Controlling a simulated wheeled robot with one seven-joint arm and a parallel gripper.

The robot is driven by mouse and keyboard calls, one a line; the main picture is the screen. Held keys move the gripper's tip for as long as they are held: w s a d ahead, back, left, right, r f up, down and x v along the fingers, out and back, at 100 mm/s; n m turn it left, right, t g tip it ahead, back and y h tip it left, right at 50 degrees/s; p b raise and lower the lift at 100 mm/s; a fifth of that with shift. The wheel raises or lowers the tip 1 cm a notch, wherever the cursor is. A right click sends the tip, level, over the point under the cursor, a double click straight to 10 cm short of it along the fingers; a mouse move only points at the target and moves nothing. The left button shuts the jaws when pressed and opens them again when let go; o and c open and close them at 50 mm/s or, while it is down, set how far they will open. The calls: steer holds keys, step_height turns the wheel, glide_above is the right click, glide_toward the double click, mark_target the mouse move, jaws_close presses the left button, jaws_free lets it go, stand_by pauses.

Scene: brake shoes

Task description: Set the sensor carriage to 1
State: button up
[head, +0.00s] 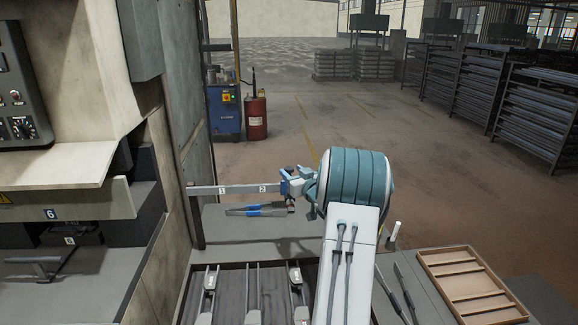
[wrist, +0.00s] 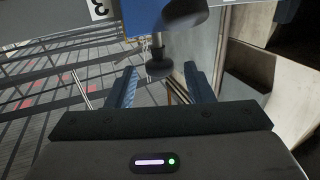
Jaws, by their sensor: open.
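The grey rail (head: 208,190) runs left to right above the bench, with plates marked 1 (head: 222,190) and 2 (head: 262,189). The blue sensor carriage (head: 284,188) sits on the rail right of the 2, partly hidden by my gripper (head: 294,188). In the wrist view the blue carriage (wrist: 150,14) is at the top, beside a plate marked 3 (wrist: 99,9). A dark round knob (wrist: 160,68) hangs from it on a short stem. My gripper (wrist: 159,78) is open, with one finger on each side of the knob; contact cannot be told.
Blue-handled pliers (head: 256,210) lie on the grey shelf below the rail. A wooden tray (head: 432,262) stands at the right. A machine housing (head: 90,90) borders the left. An upright post (head: 196,215) stands at the rail's left end.

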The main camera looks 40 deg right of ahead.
mark_target(291, 171)
steer(key=shift+w+d+p, duration=0.15)
steer(key=shift+w, duration=0.65)
steer(key=shift+w+d+p, duration=0.1)
steer(key=shift+w+p, duration=0.05)
steer(key=shift+w, duration=0.6)
